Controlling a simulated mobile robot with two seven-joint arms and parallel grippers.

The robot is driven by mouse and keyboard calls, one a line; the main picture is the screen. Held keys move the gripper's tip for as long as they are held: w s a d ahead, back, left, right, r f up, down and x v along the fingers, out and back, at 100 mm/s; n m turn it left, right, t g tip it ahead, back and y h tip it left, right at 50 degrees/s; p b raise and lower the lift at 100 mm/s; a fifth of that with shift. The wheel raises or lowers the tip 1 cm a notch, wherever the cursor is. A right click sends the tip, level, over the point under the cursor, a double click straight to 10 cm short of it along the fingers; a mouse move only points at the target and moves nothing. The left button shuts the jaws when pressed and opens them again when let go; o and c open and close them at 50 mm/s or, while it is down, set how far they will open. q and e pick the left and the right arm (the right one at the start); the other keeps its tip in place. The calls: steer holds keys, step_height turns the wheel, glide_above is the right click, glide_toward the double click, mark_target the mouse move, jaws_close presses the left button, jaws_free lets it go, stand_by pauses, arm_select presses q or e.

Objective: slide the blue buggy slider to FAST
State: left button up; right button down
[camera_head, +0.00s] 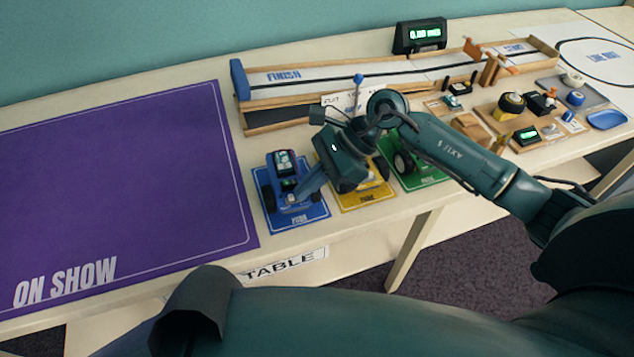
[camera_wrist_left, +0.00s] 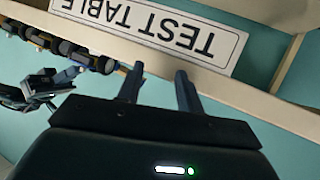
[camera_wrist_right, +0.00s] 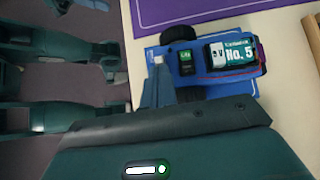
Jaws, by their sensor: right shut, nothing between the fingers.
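The blue buggy (camera_head: 279,198) stands on its blue card at the front of the table, just right of the purple mat. The slider's markings are not readable. My left gripper (camera_wrist_left: 158,75) is open and empty, below the table's front edge.
A yellow card (camera_head: 366,200) and a green card (camera_head: 428,177) with other buggies lie to the right, partly under my right arm. A wooden-walled track (camera_head: 310,90) runs behind. The purple ON SHOW mat (camera_head: 120,190) is clear.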

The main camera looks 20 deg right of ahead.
arm_select(q)
steer(key=shift+a+r, duration=0.1)
steer(key=shift+r, duration=0.15)
arm_select(e)
steer(key=shift+a, duration=0.5)
arm_select(q)
steer(key=shift+r, duration=0.2)
steer(key=shift+s+a+f, duration=0.1)
steer(key=shift+s+f, duration=0.15)
steer(key=shift+s, duration=0.05)
arm_select(e)
steer(key=shift+d, duration=0.1)
arm_select(q)
steer(key=shift+w+a+r+b, duration=0.15)
steer(key=shift+w+r+b, duration=0.05)
steer(key=shift+b, duration=0.1)
steer(key=shift+s, duration=0.1)
arm_select(e)
steer(key=v, duration=1.3)
arm_select(q)
steer(key=shift+f, duration=0.1)
arm_select(e)
steer(key=shift+s, duration=0.1)
steer(key=shift+r, duration=0.1)
